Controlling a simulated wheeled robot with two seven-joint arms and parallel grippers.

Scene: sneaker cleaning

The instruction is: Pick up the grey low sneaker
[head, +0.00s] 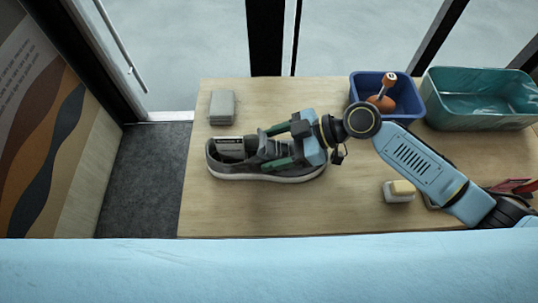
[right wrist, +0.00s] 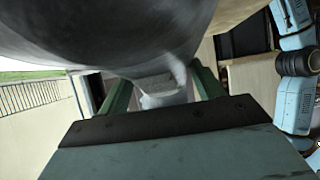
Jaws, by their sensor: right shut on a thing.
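The grey low sneaker (head: 225,165) with a white sole is at the left-centre of the wooden table, its toe pointing right. My right gripper (head: 275,148) reaches it from the right and is shut on its upper, near the laces. In the right wrist view the sneaker's grey surface (right wrist: 120,45) fills the top, with part of it between the green fingers (right wrist: 160,90). I cannot tell whether the sole touches the table. My left gripper is not in view.
A folded grey cloth (head: 222,106) lies behind the sneaker. A blue bin (head: 412,100) holding a brush with an orange head (head: 381,102) and a teal tub (head: 455,115) stand at the back right. A yellow-topped white block (head: 399,191) lies front right. The table's (head: 200,215) front left is clear.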

